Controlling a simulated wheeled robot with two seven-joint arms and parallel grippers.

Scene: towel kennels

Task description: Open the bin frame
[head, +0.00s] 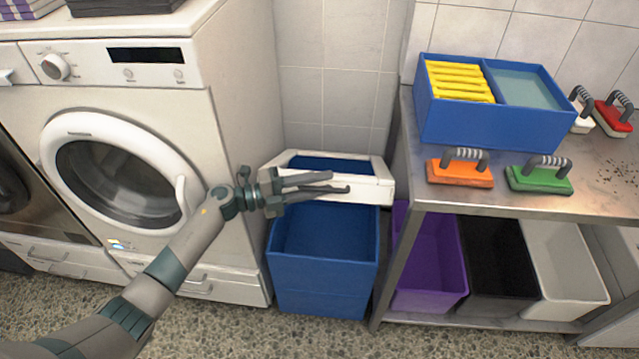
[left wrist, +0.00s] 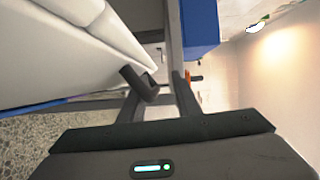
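The blue bin (head: 322,287) stands on the floor between the washing machine and the metal table. Its white frame (head: 375,190) is raised at the front, with the bin's blue inside showing below its front edge and through its opening. My left gripper (head: 341,182) is in front of the frame's front bar, fingers apart and pointing right. In the left wrist view the two fingers (left wrist: 160,85) show a gap with nothing seen held, and the white frame (left wrist: 75,45) lies to their left, close to one finger. I cannot tell if they touch. My right gripper is not in view.
A white washing machine (head: 240,110) stands close on the left. The metal table (head: 500,195) on the right holds a blue divided box (head: 485,125) and several brushes; purple (head: 428,255), black (head: 495,260) and white (head: 565,265) bins sit beneath. Floor in front is clear.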

